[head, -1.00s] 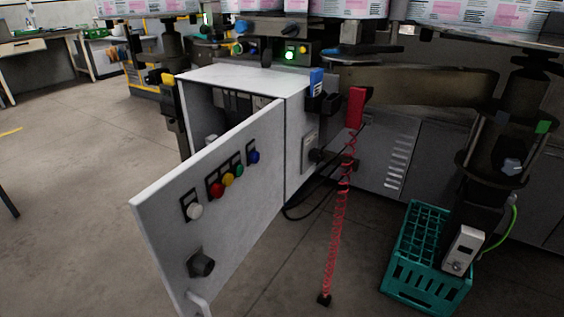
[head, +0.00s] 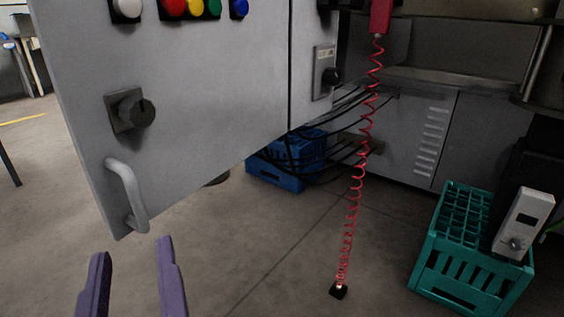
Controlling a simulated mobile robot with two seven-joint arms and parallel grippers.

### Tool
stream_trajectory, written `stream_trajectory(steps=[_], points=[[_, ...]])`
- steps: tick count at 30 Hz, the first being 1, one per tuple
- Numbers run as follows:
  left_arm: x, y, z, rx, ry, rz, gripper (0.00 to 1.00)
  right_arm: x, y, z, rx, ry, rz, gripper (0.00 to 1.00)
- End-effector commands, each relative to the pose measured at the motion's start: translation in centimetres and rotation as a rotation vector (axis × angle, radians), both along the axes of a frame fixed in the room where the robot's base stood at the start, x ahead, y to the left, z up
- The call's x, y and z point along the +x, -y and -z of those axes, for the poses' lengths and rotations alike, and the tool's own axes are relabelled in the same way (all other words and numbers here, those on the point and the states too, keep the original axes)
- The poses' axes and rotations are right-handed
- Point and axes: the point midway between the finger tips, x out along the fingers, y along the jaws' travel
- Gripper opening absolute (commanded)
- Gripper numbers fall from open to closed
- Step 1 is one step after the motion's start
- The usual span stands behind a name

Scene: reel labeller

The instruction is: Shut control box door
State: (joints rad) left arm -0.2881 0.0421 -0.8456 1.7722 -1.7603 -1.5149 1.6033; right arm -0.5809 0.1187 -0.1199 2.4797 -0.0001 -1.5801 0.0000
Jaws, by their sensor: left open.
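The control box door (head: 205,95) is a light grey panel that fills the upper left of the head view. It stands open, swung out toward me from the box body (head: 312,80) at its right. A pale bar handle (head: 128,195) is at its lower left corner, with a dark knob (head: 131,111) above it. A row of coloured buttons (head: 175,6) is cut off by the top edge. My left gripper (head: 132,270) is at the bottom left, open and empty, its two purple fingers just below the handle and apart from it. My right gripper is out of view.
A red coiled cord (head: 361,160) hangs right of the box down to the floor. A teal crate (head: 470,255) stands at the lower right, and a blue crate (head: 285,165) sits behind the door. Black cables (head: 340,140) run beside the box. The floor at bottom centre is clear.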

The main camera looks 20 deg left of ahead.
Motion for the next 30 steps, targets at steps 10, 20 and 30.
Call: stream_trajectory(steps=[10,20,30], points=[[5.0,-4.2,-0.2,0.003,0.002,-0.002,0.45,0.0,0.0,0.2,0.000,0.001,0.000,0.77],[6.6,-5.5,-0.1,0.000,-0.003,-0.001,0.45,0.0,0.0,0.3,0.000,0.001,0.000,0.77],[6.6,-5.4,-0.1,0.000,-0.003,-0.001,0.24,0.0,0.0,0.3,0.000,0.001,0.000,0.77]])
